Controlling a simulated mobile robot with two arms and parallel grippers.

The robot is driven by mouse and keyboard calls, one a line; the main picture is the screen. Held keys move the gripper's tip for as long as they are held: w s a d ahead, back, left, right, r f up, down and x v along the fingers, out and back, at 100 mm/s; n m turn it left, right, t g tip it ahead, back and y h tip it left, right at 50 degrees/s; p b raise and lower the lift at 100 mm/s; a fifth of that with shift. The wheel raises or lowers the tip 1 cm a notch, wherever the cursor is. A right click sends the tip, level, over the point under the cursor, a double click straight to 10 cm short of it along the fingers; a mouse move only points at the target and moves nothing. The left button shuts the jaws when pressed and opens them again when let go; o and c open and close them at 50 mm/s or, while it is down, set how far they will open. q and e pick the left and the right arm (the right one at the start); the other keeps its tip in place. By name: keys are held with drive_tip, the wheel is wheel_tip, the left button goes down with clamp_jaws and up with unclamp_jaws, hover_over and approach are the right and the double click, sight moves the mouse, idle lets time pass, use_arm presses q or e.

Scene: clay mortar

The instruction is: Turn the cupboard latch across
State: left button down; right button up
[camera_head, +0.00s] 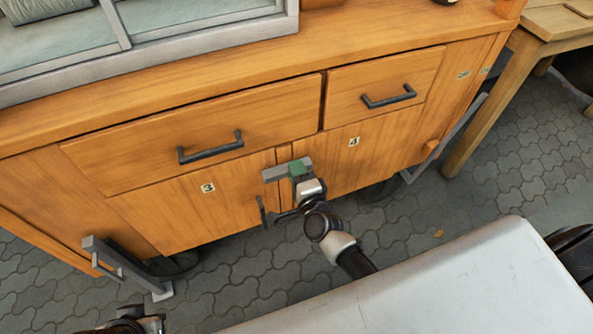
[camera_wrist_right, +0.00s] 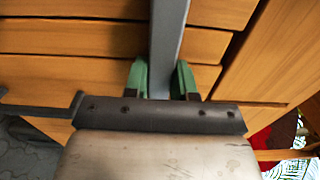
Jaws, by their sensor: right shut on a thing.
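The latch is a grey bar (camera_head: 272,174) on the front of the wooden cupboard, near the seam between door 3 (camera_head: 225,205) and door 4 (camera_head: 350,165). It lies nearly level and crosses the seam. My right gripper (camera_head: 299,168) is at the bar's right part, its green fingertips shut on it. In the right wrist view the bar (camera_wrist_right: 170,40) runs between the two green fingers of the gripper (camera_wrist_right: 160,80), and the door seams run crosswise to it. The bar's right end is partly hidden by my gripper.
Two drawers with dark handles (camera_head: 210,148) (camera_head: 388,97) sit above the doors. A dark door handle (camera_head: 262,211) is just below and left of the latch. A grey metal bracket (camera_head: 100,250) juts out at lower left. A wooden table (camera_head: 490,115) stands at right. Paved floor is open in front.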

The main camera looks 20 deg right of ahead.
drive_tip(key=o, duration=0.9)
use_arm(q)
drive_tip(key=shift+s+a+r+g+p, duration=0.1)
drive_tip(key=shift+s+r+g+p, duration=0.25)
drive_tip(key=shift+r+p, duration=0.3)
use_arm(e)
drive_tip(key=s, duration=1)
drive_tip(key=shift+s+d, duration=0.2)
drive_tip(key=shift+s, duration=0.2)
use_arm(q)
drive_tip(key=shift+s+f, duration=0.1)
